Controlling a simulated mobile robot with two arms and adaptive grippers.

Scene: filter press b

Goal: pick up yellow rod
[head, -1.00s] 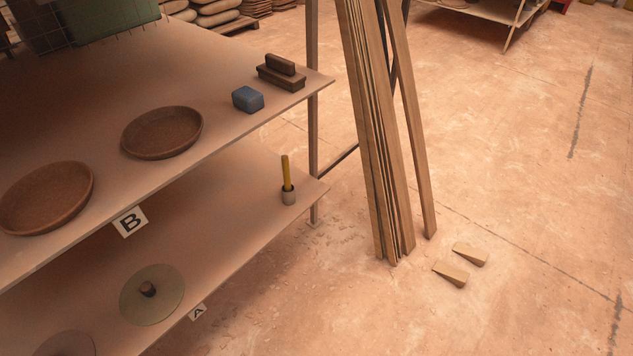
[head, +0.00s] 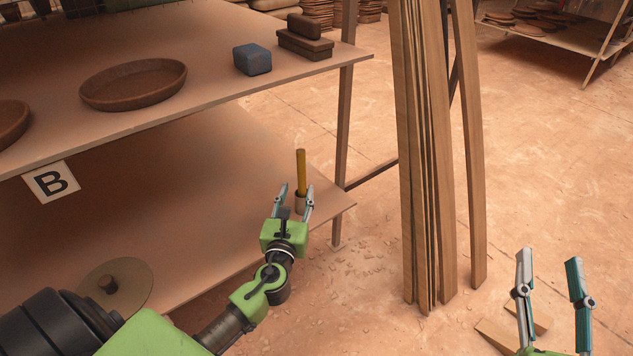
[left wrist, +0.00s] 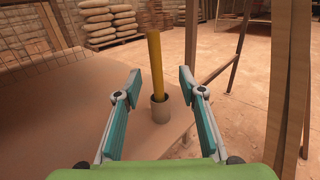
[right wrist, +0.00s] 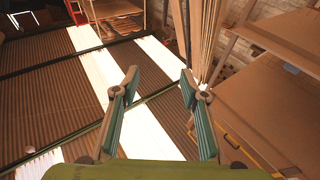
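The yellow rod (head: 301,172) stands upright in a small grey cup (head: 300,202) near the right end of the lower shelf. My left gripper (head: 295,190) is open, with its fingers pointing at the rod and cup. In the left wrist view the rod (left wrist: 156,62) leans slightly and rises from the cup (left wrist: 160,111), which shows between and just beyond the open fingertips (left wrist: 160,84). I cannot tell whether the fingers touch it. My right gripper (head: 548,260) is open and empty at the lower right, away from the shelves.
The upper shelf (head: 215,45) holds brown dishes (head: 133,84), a blue block (head: 252,59) and a dark brush-like block (head: 305,42). A round disc (head: 130,283) lies on the lower shelf. Tall wooden planks (head: 425,150) stand right of the shelf. Wedges lie on the floor.

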